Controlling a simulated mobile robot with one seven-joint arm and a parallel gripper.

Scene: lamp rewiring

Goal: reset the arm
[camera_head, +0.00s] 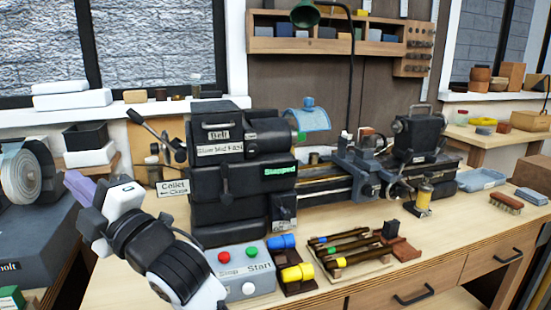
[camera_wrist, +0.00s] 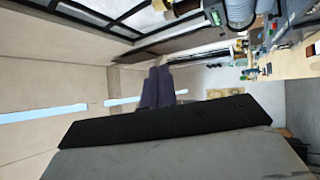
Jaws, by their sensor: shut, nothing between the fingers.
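My arm (camera_head: 150,240) reaches up and to the left from the bottom of the head view, in front of the bench's left part. My gripper (camera_head: 76,185) is at its far end, with purple-grey fingers. In the wrist view the two fingers of my gripper (camera_wrist: 158,72) lie side by side, shut, with nothing between them. The gripper is raised clear of the bench top, between the grey grinder-like machine and the lathe's headstock. The wrist view looks mostly at ceiling and walls, turned on its side.
The black lathe (camera_head: 228,180) reads "Stopped" and stands right of my gripper. A control box (camera_head: 242,272) with coloured buttons and a tray of tools (camera_head: 350,248) sit in front of it. The grey machine (camera_head: 30,220) is at left. Windows (camera_head: 160,45) are behind.

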